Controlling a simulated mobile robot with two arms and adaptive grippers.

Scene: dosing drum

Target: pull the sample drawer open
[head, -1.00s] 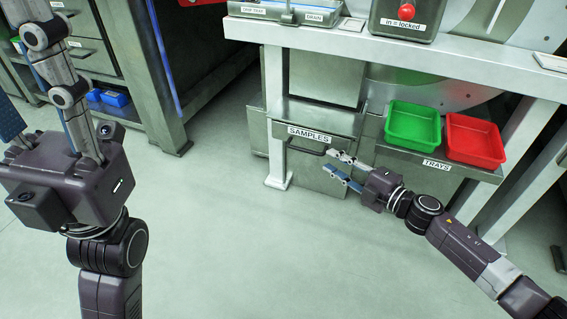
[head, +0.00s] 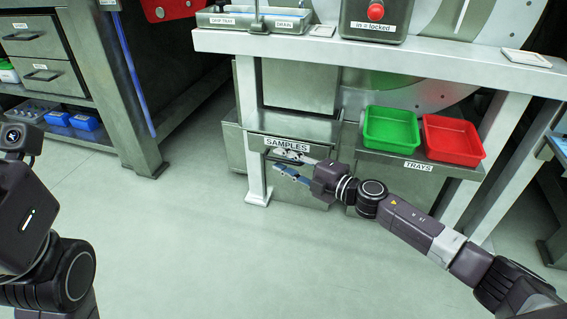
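The sample drawer (head: 318,153) is a grey metal front with a white "SAMPLES" label, under the bench left of centre. Its dark bar handle sits below the label and is partly hidden by my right gripper (head: 276,160). My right gripper reaches in from the right, its fingers apart at the handle. I cannot tell whether the handle lies between the fingers or whether they touch it. My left wrist (head: 30,215) is at the left edge, away from the drawer, with its fingers out of the picture.
A green tray (head: 391,129) and a red tray (head: 453,138) sit on a shelf right of the drawer. A bench leg (head: 250,130) stands just left of the drawer front. A control box with a red button (head: 375,12) is on the bench above. The floor in front is clear.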

